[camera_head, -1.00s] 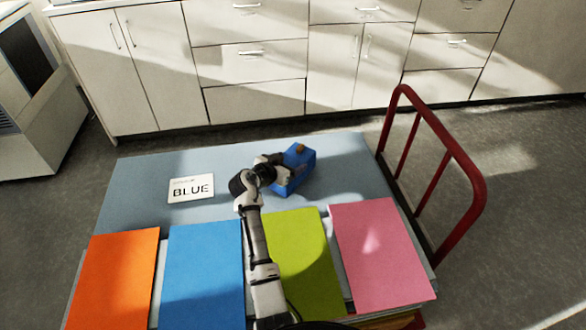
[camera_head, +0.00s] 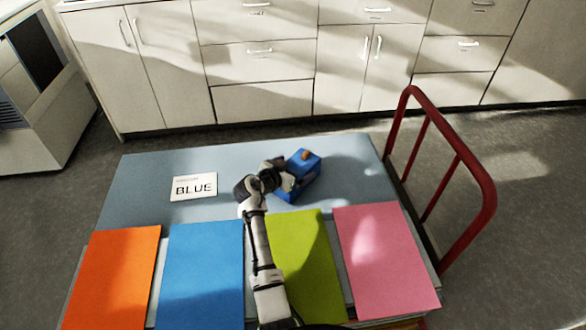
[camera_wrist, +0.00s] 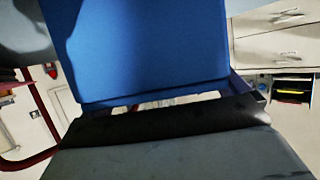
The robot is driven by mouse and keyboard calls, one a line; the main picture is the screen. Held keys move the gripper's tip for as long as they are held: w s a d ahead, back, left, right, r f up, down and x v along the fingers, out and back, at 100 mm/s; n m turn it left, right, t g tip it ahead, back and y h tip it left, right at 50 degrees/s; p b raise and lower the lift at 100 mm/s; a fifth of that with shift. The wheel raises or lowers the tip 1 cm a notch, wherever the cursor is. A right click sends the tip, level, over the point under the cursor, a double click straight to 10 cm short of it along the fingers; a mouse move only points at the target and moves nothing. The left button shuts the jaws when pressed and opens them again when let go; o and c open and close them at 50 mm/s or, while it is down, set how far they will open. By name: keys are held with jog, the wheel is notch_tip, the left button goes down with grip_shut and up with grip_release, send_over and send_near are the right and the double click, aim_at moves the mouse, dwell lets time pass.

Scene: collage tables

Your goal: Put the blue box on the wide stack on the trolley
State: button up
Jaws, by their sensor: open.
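The blue box (camera_head: 306,180) is at the back right of the wide pale blue top (camera_head: 140,190) beside the trolley's red rail. It has a small orange-brown patch on it. My gripper (camera_head: 286,181) is open at the box's left side, overlapping it in the head view. Whether the fingers touch it is unclear. A large blue face, apparently the box (camera_wrist: 140,50), fills the upper middle of the wrist view, with a dark bar just below it. The fingertips are hard to make out there. The box's underside is hidden, so contact with the pale blue top cannot be told.
A white card reading BLUE (camera_head: 194,187) lies left of my arm. Orange (camera_head: 112,275), blue (camera_head: 203,270), green (camera_head: 300,250) and pink (camera_head: 385,260) sheets line the front. The red rail (camera_head: 462,155) stands at right. White cabinets (camera_head: 260,60) stand behind.

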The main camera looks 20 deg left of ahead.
jog(key=p+v, duration=0.3)
jog(key=v, duration=0.9)
jog(key=shift+p, duration=0.3)
jog(key=shift+a+r, duration=0.1)
